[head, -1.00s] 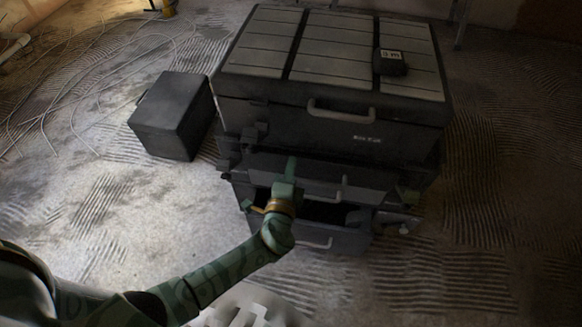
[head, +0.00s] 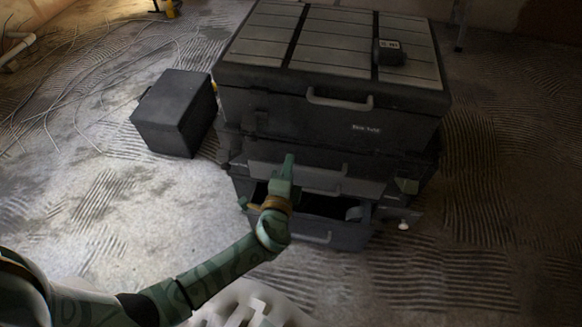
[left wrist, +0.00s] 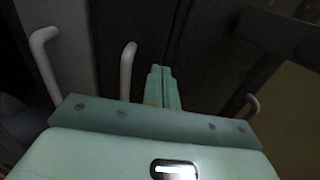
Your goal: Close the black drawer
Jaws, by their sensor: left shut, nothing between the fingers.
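A black drawer stack (head: 345,130) stands right of centre in the head view. My right gripper is out of view.
A black box (head: 175,112) stands on the floor left of the stack. A small black item with a label (head: 388,52) lies on the stack's lid. Loose wires (head: 85,75) lie at the upper left. The ridged floor right of the stack is clear.

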